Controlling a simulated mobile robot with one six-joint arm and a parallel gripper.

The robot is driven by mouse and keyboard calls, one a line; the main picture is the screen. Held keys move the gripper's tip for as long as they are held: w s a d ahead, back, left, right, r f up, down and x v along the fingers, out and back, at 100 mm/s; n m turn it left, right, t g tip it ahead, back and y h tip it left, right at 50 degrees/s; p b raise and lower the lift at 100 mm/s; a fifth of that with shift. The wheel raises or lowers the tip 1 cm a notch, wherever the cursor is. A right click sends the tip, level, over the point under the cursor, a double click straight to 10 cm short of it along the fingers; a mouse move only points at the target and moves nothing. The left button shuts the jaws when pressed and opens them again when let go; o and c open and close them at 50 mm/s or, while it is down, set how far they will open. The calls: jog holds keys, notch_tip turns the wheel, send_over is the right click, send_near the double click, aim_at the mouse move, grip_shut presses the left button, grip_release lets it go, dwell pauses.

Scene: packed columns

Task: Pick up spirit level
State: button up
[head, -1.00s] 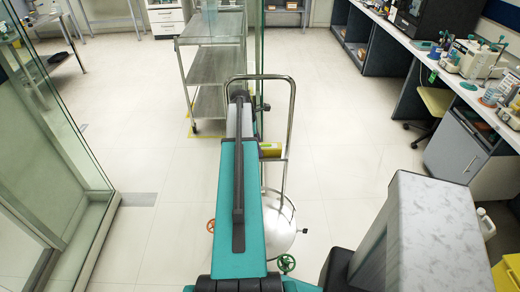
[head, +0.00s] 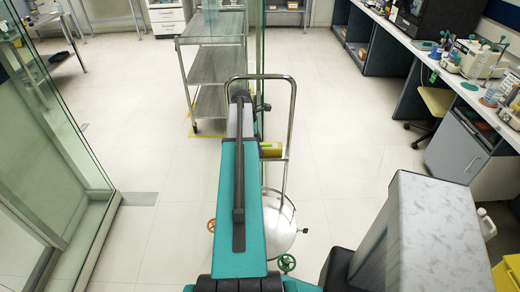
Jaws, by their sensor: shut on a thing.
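My arm stretches forward through the middle of the head view, as a teal link with a dark bar along it and a grey part beyond. My gripper cannot be made out; the arm's own links hide that area. A short yellow-green piece (head: 272,149) sticks out from behind the right side of the arm. It may be an end of the spirit level, but most of it is hidden and I cannot tell. No other spirit level shows clearly.
A metal hand truck (head: 290,110) with a pale round vessel (head: 280,228) stands by the arm. A shelved steel cart (head: 213,65) is beyond. Glass panels (head: 65,130) are at left, a long bench (head: 470,85) at right.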

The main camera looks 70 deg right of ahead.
jog(key=shift+r, duration=0.15)
jog(key=shift+r+b, duration=0.85)
jog(key=shift+r, duration=0.55)
jog(key=s+a+r+b, duration=0.1)
jog(key=s+a+b, duration=0.1)
jog(key=s+a, duration=0.2)
jog(key=s+a+r+b, duration=0.1)
jog(key=s+a, duration=0.3)
jog(key=a, duration=0.5)
jog(key=shift+a+b, duration=0.4)
jog(key=shift+b, duration=0.1)
